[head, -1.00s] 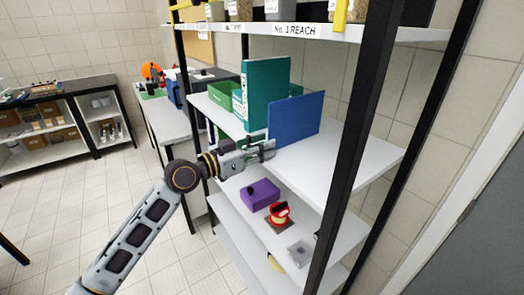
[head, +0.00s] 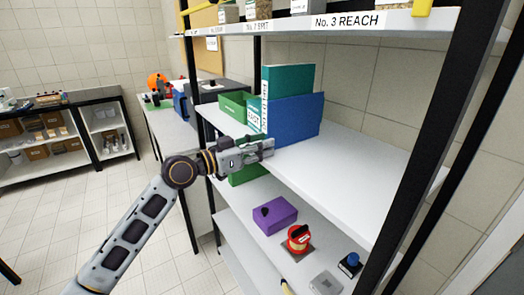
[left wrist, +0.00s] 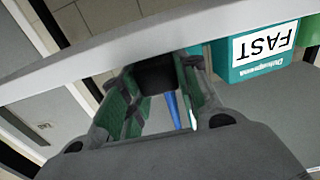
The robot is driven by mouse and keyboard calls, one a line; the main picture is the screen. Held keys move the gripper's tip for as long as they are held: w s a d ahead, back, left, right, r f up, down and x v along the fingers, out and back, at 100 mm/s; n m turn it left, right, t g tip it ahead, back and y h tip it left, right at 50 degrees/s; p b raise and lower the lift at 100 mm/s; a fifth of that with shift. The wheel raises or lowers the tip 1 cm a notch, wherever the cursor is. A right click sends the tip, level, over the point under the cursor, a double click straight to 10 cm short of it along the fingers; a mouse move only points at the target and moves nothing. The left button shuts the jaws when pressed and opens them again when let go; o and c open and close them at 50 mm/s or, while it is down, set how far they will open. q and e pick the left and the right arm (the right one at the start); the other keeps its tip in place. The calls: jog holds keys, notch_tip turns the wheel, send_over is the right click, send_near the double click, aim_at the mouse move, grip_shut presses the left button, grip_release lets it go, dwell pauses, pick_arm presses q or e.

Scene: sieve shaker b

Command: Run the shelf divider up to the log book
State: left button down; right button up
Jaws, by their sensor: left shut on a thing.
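The shelf divider is an upright blue panel (head: 298,122) on the middle shelf. The log book is a tall teal binder (head: 290,78) standing upright just behind and left of it; the panel covers its lower part. I cannot tell whether the two touch. My left gripper (head: 268,148) is shut on the divider's front edge, at the front of the shelf. In the left wrist view, a thin blue strip of the divider (left wrist: 173,110) shows between the fingers (left wrist: 163,115). A teal box labelled FAST (left wrist: 262,50) is at upper right there. My right gripper is not in view.
A green bin (head: 234,104) stands left of the binder. The middle shelf (head: 345,175) is bare right of the divider. The lower shelf holds a purple box (head: 274,215) and a red switch (head: 299,238). A black post (head: 420,150) rises at the right.

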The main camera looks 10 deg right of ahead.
pick_arm(q)
jog(key=c, duration=1.5)
grip_release()
jog(key=o, duration=0.5)
jog(key=shift+c, duration=0.2)
jog(key=shift+a, duration=0.15)
jog(key=v, duration=1.1)
jog(key=shift+a, duration=0.35)
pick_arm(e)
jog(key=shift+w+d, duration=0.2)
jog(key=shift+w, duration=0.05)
pick_arm(q)
jog(key=shift+s, duration=0.1)
